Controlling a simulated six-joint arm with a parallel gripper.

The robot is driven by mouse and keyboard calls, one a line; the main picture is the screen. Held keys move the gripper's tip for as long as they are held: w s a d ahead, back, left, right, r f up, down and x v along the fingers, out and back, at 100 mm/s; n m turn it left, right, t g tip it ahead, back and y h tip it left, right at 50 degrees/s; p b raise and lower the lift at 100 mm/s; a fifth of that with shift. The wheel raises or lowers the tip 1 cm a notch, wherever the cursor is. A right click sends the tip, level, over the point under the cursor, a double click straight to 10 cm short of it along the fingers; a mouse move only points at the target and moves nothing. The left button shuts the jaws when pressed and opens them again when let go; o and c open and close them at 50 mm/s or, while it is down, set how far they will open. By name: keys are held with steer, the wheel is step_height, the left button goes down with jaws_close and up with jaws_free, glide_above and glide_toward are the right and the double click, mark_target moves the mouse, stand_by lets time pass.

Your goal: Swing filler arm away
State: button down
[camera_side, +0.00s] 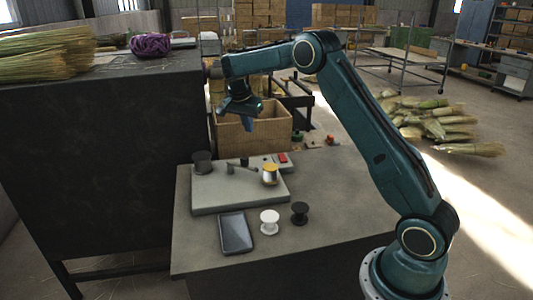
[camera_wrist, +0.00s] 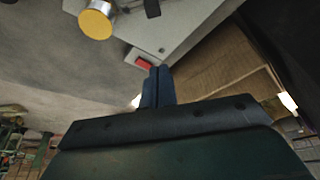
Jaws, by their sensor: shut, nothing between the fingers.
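A light grey machine base (camera_side: 240,200) lies on the bench. On it, a small grey arm-like part (camera_side: 240,168), possibly the filler arm, stands near the middle. A silver piece with a yellow top (camera_side: 269,174) stands to its right; its yellow top also shows at upper left in the wrist view (camera_wrist: 96,22). A red switch (camera_side: 283,158) sits at the base's back right corner. My gripper (camera_side: 248,124) is shut and empty, pointing down above and behind the base, apart from everything on it. In the wrist view its fingertips (camera_wrist: 158,72) appear just below the red switch (camera_wrist: 143,62).
A dark cup (camera_side: 202,160) stands at the base's back left. A dark tray (camera_side: 235,233), a white spool (camera_side: 269,221) and a black spool (camera_side: 299,212) are in front. A tall dark cabinet (camera_side: 100,160) is left. The bench's right side is clear.

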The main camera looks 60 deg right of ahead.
mark_target(242, 162)
steer(key=shift+f, duration=0.1)
steer(key=x, duration=1)
steer(key=shift+f, duration=0.1)
steer(key=shift+s+a, duration=0.15)
steer(key=shift+a, duration=1.05)
steer(key=shift+a+r, duration=0.2)
steer(key=shift+a, duration=0.6)
